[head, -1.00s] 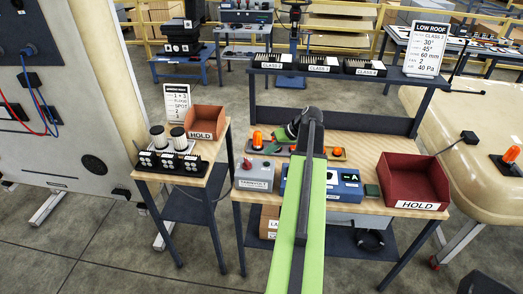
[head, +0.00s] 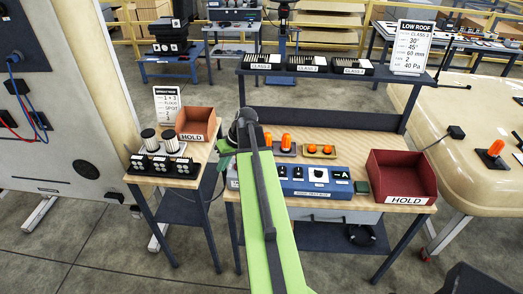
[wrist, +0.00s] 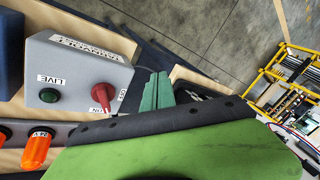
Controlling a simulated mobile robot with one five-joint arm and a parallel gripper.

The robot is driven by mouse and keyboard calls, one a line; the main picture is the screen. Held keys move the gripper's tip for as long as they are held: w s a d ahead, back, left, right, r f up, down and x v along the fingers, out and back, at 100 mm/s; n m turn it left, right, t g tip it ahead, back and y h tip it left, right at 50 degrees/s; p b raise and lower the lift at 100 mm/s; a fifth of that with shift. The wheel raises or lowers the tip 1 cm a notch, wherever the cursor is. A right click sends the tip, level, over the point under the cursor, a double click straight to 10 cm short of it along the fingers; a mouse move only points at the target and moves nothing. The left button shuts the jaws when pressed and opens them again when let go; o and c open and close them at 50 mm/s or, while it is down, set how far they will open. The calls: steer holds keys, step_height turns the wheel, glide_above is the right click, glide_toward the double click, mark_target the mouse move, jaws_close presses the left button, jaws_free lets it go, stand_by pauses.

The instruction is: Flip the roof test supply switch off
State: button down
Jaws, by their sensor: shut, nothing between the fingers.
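A blue control unit (head: 327,189) with several small switches and a lit green display stands on the wooden bench. Its front label is too small to read. I cannot tell surely which switch is the roof test supply. My gripper (wrist: 158,92) is shut and empty, beside the grey box and apart from the knob. In the head view my gripper (head: 226,158) is above the bench's left end; my arm hides most of the grey box.
A red HOLD bin (head: 401,180) is at the bench's right end. A side table (head: 190,180) at left holds another HOLD bin (head: 196,123) and canisters.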

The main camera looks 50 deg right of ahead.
steer(key=a+f+n+g+h+b, duration=0.1)
steer(key=a+f, duration=0.1)
steer(key=a, duration=1.5)
steer(key=a+f+n+g+h+b, duration=0.1)
steer(key=a+f+g+h, duration=0.1)
steer(key=a, duration=1.4)
steer(key=shift+a+f+n+g+b, duration=0.3)
steer(key=shift+a+f+n, duration=0.1)
steer(key=shift+f, duration=0.35)
